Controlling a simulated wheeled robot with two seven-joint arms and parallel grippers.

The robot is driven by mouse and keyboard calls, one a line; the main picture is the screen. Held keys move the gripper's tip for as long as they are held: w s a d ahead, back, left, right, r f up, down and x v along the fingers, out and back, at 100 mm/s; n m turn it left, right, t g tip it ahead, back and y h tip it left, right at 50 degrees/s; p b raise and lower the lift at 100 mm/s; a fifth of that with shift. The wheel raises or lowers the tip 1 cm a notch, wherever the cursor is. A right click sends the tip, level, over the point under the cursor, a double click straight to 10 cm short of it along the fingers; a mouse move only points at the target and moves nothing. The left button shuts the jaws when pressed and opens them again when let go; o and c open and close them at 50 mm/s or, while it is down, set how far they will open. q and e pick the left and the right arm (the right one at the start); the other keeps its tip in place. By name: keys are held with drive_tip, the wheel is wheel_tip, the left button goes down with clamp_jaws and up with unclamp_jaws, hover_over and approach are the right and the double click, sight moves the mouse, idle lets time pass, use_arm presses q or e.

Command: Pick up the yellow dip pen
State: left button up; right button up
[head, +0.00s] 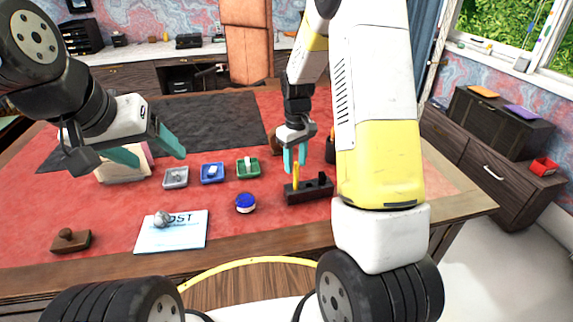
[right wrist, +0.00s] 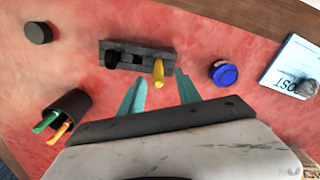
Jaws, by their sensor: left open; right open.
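The yellow dip pen (head: 296,174) stands upright in a dark pen stand (head: 318,190) on the red desk top. It also shows in the right wrist view (right wrist: 158,72), at the right part of the stand (right wrist: 120,56). My right gripper (head: 294,158) is open, with its teal fingers pointing down just above and around the upper end of the pen in the head view. In the right wrist view the pen lies between the two fingertips (right wrist: 160,82), with gaps on both sides. My left gripper (head: 150,152) is open and empty above the left of the desk.
A blue-lidded round jar (head: 245,203) is left of the stand. Small grey (head: 176,177), blue (head: 212,173) and green (head: 248,167) trays stand behind. A dark cup with green and orange items (right wrist: 62,115) is near the stand. A POST paper (head: 172,232) and wooden stamp (head: 70,240) lie left.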

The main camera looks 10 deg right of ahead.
sight(296, 171)
wheel_tip(296, 171, down, 4)
drive_tip(key=shift+d+r, duration=0.15)
clamp_jaws()
drive_tip(key=shift+r, duration=0.1)
wheel_tip(296, 171, up, 10)
drive_tip(key=shift+f, duration=0.1)
idle(0.5)
